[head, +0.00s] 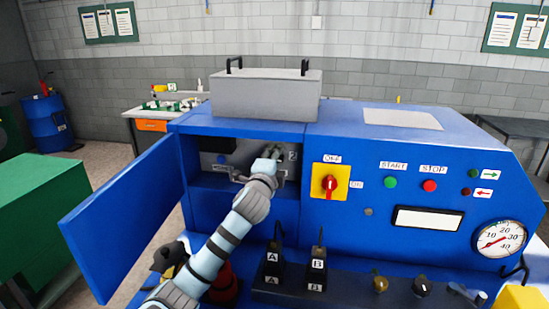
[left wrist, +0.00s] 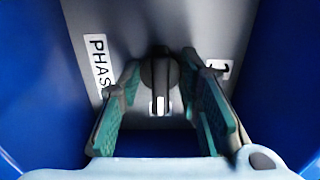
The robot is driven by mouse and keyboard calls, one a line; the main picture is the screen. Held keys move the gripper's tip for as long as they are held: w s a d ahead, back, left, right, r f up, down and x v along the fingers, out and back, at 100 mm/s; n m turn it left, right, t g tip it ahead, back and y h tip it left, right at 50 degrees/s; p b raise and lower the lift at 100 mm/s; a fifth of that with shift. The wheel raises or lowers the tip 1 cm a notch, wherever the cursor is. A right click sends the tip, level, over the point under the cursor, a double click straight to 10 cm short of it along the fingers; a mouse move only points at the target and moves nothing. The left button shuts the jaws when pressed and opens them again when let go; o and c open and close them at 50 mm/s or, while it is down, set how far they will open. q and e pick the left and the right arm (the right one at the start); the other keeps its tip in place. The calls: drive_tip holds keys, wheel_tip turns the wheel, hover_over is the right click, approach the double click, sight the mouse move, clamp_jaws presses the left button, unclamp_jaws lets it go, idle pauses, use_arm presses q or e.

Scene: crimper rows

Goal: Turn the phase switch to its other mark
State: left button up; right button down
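The phase switch (left wrist: 160,72) is a dark round knob with a narrow, pale-marked handle on a grey panel, seen in the left wrist view. A white label reading "PHAS" (left wrist: 99,62) is at its left, and a partly hidden label (left wrist: 218,68) is at its right. My left gripper (left wrist: 162,105) is open, with its two green-padded fingers on either side of the knob; I cannot tell whether they touch it. In the head view my left gripper (head: 275,153) reaches into the open cabinet bay and hides the switch. My right gripper is not in view.
The blue cabinet door (head: 125,215) stands open at the left. A grey box (head: 266,95) sits on top. A red-on-yellow rotary switch (head: 329,183), start and stop buttons and a gauge (head: 499,239) are on the front at the right. Levers A and B stand below.

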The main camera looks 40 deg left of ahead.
use_arm(q)
clamp_jaws()
drive_tip(key=shift+n, duration=0.5)
drive_tip(key=n, duration=0.2)
drive_tip(key=shift+n, duration=0.4)
drive_tip(key=n, duration=0.3)
drive_tip(key=shift+f+n+b, duration=0.1)
drive_tip(key=shift+n+b, duration=0.2)
drive_tip(key=n+b, duration=0.1)
drive_tip(key=n, duration=0.4)
drive_tip(key=shift+n, duration=0.3)
drive_tip(key=n+b, duration=0.2)
drive_tip(key=n, duration=0.2)
drive_tip(key=shift+n, duration=0.4)
